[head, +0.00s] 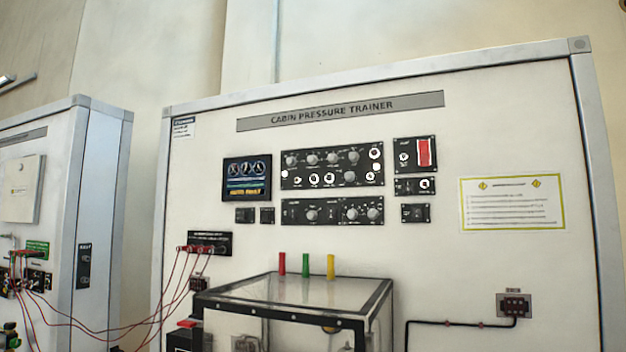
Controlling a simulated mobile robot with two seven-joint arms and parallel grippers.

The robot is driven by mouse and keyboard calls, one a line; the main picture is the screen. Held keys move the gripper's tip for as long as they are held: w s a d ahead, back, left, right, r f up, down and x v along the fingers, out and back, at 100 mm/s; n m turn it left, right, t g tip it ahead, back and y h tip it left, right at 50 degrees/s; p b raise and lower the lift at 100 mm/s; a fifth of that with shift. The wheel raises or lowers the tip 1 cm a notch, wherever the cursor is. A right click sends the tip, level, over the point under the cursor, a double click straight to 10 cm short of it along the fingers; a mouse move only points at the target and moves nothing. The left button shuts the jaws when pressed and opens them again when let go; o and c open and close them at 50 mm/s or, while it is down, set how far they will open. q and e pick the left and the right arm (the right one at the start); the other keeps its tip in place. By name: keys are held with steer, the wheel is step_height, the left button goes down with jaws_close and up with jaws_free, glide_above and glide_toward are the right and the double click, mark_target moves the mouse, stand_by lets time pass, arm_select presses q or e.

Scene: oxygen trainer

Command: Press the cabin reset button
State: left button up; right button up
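The white board headed "CABIN PRESSURE TRAINER" (520,110) fills most of the head view. A screen (247,179) with round gauges is at its left. Two black control panels, an upper one (332,165) and a lower one (332,212), carry knobs and light round buttons or lamps. Right of them is a panel with a red guard or strip (424,153), then a small panel with a white round element (424,186) and a small switch panel (415,213). The labels are too small to read, so I cannot tell which control is the cabin reset button. Neither gripper is in view.
A clear box with a dark frame (292,312) stands in front of the lower board. Red, green (306,264) and yellow pegs are at its top. Red leads run from a socket panel (205,243) towards another cabinet (97,200) on the left. A notice (512,204) is at right.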

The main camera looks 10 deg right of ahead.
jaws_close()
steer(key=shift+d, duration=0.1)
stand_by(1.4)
